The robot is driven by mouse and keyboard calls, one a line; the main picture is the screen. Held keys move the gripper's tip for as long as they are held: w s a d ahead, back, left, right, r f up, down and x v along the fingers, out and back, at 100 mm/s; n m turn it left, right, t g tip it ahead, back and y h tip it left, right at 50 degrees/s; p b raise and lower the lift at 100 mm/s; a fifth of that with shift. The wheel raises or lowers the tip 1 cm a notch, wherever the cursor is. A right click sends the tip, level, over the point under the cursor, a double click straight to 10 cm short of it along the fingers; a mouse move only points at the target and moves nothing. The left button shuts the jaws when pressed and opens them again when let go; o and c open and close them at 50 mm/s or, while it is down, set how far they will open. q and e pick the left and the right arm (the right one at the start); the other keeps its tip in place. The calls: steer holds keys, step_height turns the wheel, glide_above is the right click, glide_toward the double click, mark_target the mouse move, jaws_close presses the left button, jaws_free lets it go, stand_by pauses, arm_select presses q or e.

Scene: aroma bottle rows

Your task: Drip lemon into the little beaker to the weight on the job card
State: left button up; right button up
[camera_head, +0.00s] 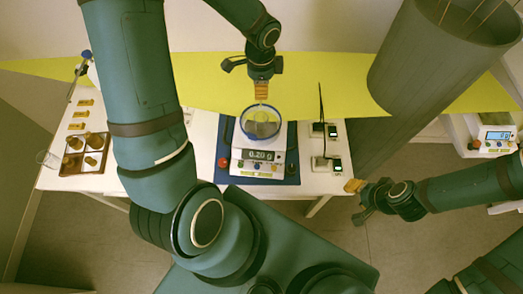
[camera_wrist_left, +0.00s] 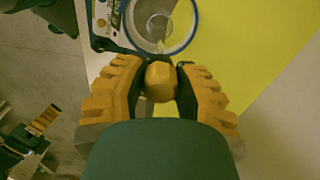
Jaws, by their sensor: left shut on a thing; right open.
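My left gripper (camera_head: 261,92) hangs above the scale. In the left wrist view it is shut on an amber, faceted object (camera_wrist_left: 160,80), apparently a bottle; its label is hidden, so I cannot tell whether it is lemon. Below it, a small clear beaker (camera_wrist_left: 160,23) stands inside a blue-rimmed round shield, which also shows in the head view (camera_head: 261,136). The scale (camera_head: 258,166) under it reads about 0.20 g. My right gripper (camera_head: 356,187) is open and empty, right of the table's front. I cannot make out a job card.
A brown rack (camera_head: 71,169) with amber bottles stands on the table's left, with orange labels (camera_head: 80,114) behind it and a clear glass (camera_head: 45,158) beside it. Two small devices (camera_head: 332,130) (camera_head: 336,164) stand right of the scale. Another scale (camera_head: 497,136) is far right.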

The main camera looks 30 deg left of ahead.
stand_by(0.4)
arm_select(q)
steer(key=shift+f, duration=0.15)
steer(key=shift+f+b, duration=1.6)
steer(key=shift+f, duration=0.15)
steer(key=shift+c, duration=0.4)
jaws_close()
steer(key=shift+o, duration=0.4)
jaws_free()
